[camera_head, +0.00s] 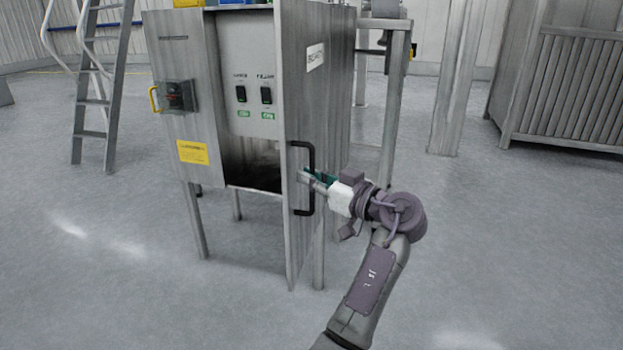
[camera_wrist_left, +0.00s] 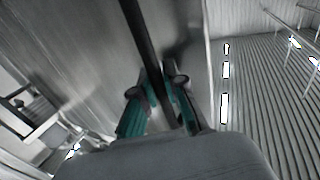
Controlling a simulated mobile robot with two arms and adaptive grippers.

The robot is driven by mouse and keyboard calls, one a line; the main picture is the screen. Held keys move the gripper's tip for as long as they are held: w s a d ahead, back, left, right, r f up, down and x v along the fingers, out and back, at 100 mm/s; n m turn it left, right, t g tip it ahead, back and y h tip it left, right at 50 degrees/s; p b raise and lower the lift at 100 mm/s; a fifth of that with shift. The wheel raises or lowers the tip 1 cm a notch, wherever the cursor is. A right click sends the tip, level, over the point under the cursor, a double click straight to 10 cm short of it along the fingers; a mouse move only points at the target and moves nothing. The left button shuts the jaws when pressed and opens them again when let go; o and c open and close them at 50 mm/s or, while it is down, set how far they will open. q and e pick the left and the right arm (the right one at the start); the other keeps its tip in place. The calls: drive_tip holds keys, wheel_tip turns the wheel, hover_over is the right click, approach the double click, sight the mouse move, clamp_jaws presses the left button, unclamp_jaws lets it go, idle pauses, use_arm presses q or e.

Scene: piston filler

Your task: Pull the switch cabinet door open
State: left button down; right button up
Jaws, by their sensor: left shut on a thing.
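The switch cabinet (camera_head: 180,60) is a grey metal box on legs. Its door (camera_head: 300,105) stands swung out towards me, its outer face turned to the right. The black bar handle (camera_head: 312,203) is upright on that face, near the door's free edge. My left gripper (camera_head: 307,178) comes at the handle from the right and is shut on it around mid-height. In the left wrist view, the dark handle bar (camera_wrist_left: 140,40) runs down between the green-padded fingers of the gripper (camera_wrist_left: 160,92). My right gripper is in neither view.
Inside the opening is a panel with two black switches (camera_head: 253,95) above a dark space. A yellow-handled switch (camera_head: 175,96) sits on the left front. A ladder (camera_head: 105,80) stands behind left, a metal post (camera_head: 395,100) behind right. Open floor (camera_head: 500,230) lies right and in front.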

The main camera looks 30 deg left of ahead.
use_arm(q)
drive_tip(key=shift+s+f, duration=0.1)
drive_tip(key=shift+f, duration=0.1)
drive_tip(key=c, duration=1.2)
unclamp_jaws()
drive_tip(key=shift+r, duration=0.1)
